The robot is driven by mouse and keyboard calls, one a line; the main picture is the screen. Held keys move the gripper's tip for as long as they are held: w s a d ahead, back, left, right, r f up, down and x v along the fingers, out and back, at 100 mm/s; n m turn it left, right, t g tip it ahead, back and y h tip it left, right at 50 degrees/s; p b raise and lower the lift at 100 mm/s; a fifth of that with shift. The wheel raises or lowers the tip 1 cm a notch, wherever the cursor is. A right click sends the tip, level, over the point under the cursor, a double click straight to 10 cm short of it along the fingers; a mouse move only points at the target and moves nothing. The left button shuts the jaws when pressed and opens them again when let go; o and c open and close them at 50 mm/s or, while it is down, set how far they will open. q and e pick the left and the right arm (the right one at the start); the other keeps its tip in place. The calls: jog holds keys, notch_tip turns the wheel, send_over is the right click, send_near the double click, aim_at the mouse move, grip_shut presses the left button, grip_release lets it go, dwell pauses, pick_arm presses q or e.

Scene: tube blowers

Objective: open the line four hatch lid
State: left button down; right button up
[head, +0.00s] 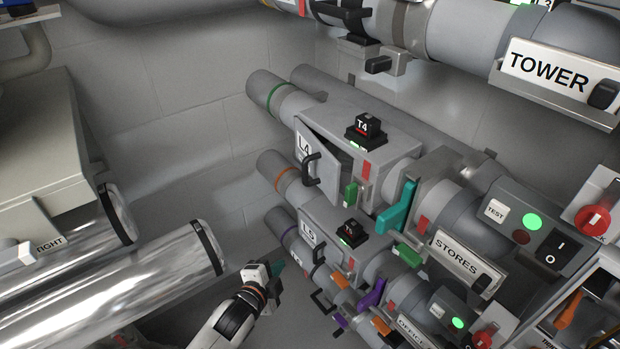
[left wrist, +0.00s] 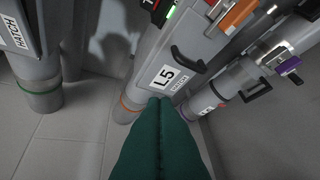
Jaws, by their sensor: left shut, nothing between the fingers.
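The line four hatch lid (head: 330,165), with an L4 label and a black handle (head: 311,169), is on the grey box of the green-banded pipe. It stands ajar, with a dark gap between it and the box. In the left wrist view, a plate with a HATCH label (left wrist: 17,32) stands at the left edge above a green-banded pipe. My left gripper (head: 277,268) is low, below the L4 lid and apart from it, near the L5 box. Its green fingers (left wrist: 158,110) are together and empty. My right gripper is not in view.
The L5 hatch (left wrist: 163,77) with its black handle (left wrist: 188,60) is just beyond my left fingers. A teal lever (head: 397,208) and a STORES panel (head: 458,253) are to the right. Shiny ducts (head: 130,285) are at left. Floor between them is clear.

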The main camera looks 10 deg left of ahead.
pick_arm(q)
jog(key=d+r+m+t+h, duration=0.1)
jog(key=d+r+m+t, duration=0.15)
jog(key=r, duration=0.85)
jog(key=d+r+m+t+h, duration=0.1)
jog(key=r+m+t+h, duration=0.15)
jog(key=r, duration=0.85)
jog(key=g+p, duration=0.1)
send_near(320, 167)
jog(key=shift+y, duration=0.45)
jog(key=x, duration=0.5)
jog(key=shift+w+d, duration=0.1)
jog(key=shift+d, duration=0.15)
jog(key=shift+m, duration=0.3)
jog(key=shift+a+p, duration=0.2)
jog(key=shift+p, duration=0.15)
